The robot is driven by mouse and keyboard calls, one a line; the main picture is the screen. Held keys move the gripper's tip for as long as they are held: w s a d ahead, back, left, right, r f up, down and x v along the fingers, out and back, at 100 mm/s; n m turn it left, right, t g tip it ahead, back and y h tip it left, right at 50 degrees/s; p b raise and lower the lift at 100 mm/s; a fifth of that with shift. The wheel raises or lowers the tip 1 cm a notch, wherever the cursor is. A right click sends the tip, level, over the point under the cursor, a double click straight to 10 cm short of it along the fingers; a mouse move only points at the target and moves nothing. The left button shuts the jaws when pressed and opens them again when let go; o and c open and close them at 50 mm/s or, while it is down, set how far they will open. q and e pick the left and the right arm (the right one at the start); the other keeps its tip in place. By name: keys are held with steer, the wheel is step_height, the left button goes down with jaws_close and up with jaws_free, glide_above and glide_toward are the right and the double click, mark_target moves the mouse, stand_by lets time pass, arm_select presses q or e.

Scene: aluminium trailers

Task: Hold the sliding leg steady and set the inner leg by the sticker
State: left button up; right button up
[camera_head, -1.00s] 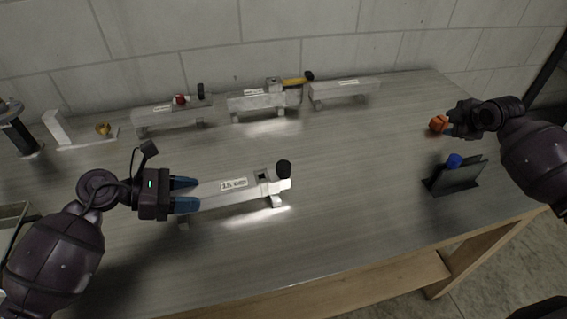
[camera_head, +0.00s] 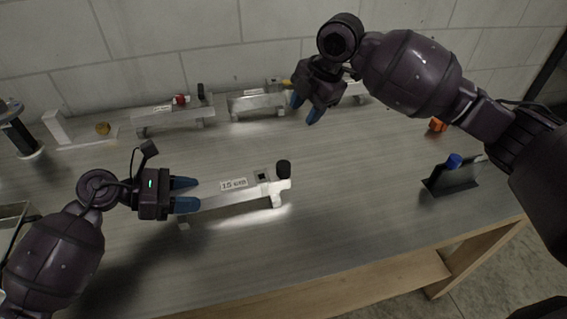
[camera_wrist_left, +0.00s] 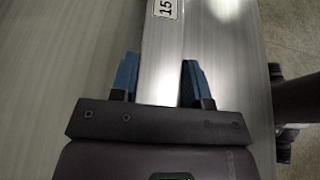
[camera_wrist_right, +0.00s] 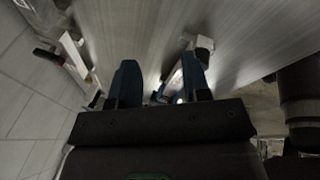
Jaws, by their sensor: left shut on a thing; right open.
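The aluminium leg assembly (camera_head: 222,194) lies near the front middle of the table. It has a white sticker (camera_head: 233,184) reading about 15, a square hole on top and a black knob (camera_head: 283,169) at its right end. My left gripper (camera_head: 186,194) is shut on the bar's left end; in the left wrist view the blue fingers (camera_wrist_left: 160,82) straddle the bar. My right gripper (camera_head: 306,108) is open and empty above the table, behind and right of the knob. In the right wrist view its fingers (camera_wrist_right: 160,85) are apart, with the bar's end and black knob (camera_wrist_right: 204,43) beyond.
Along the wall stand similar bar assemblies, one with a red knob (camera_head: 181,99), one (camera_head: 258,101) with a yellow handle partly hidden by my right gripper. An orange piece (camera_head: 437,125) and a dark stand (camera_head: 452,179) with a blue knob (camera_head: 454,160) are at right.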

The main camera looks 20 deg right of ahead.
mark_target(284, 164)
steer(key=s+a+r+n+g+h, duration=0.2)
steer(key=s+a+r+n+h, duration=0.15)
steer(key=s+a, duration=0.35)
steer(key=shift+n, duration=0.25)
step_height(284, 164, down, 12)
steer(key=shift+w+d+f, duration=0.1)
steer(key=shift+w, duration=0.05)
steer(key=shift+c, duration=0.2)
jaws_close()
